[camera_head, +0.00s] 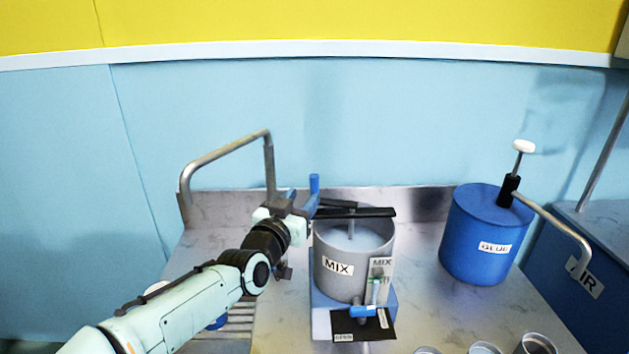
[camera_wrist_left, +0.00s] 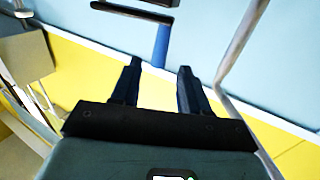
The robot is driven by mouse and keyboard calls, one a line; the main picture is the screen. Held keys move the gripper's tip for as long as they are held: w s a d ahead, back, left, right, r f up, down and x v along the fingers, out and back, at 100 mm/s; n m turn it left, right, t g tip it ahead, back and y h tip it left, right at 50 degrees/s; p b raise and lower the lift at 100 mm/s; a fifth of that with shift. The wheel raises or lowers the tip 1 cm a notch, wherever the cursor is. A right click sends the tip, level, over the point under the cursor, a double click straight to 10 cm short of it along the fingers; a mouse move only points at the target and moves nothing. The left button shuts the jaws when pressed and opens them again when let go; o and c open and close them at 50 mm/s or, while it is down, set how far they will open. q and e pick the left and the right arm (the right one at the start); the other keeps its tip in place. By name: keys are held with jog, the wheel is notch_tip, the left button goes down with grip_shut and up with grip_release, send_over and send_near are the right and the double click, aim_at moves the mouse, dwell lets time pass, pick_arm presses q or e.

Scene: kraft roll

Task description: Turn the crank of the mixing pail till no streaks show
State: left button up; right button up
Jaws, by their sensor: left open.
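The grey mixing pail (camera_head: 335,280), labelled MIX, stands on a blue and white base in the head view. It holds a pale bluish liquid (camera_head: 358,240); streaks are too small to tell. A dark crank bar (camera_head: 370,212) crosses its top and also shows in the left wrist view (camera_wrist_left: 132,11). The blue crank handle (camera_head: 314,184) stands upright at the pail's left rim. My left gripper (camera_head: 302,198) is open beside the handle. In the left wrist view the handle (camera_wrist_left: 161,44) lines up with the gap between the fingertips (camera_wrist_left: 160,67); whether it is between them is unclear. My right gripper is out of view.
A blue GLUE drum (camera_head: 470,240) with a pump stands to the right. A blue AIR box (camera_head: 600,260) is at the right edge. A bent metal rail (camera_head: 225,155) rises behind my left arm. A blue tap (camera_head: 362,311) fronts the pail. Several metal cups (camera_head: 536,344) stand at front right.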

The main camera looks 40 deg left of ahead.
aim_at(312, 186)
pick_arm(q)
jog(key=p+x, duration=0.1)
jog(key=x, duration=0.6)
jog(key=shift+w+a+p, duration=0.1)
jog(key=shift+w+p, duration=0.2)
jog(key=shift+w, duration=0.05)
grip_shut()
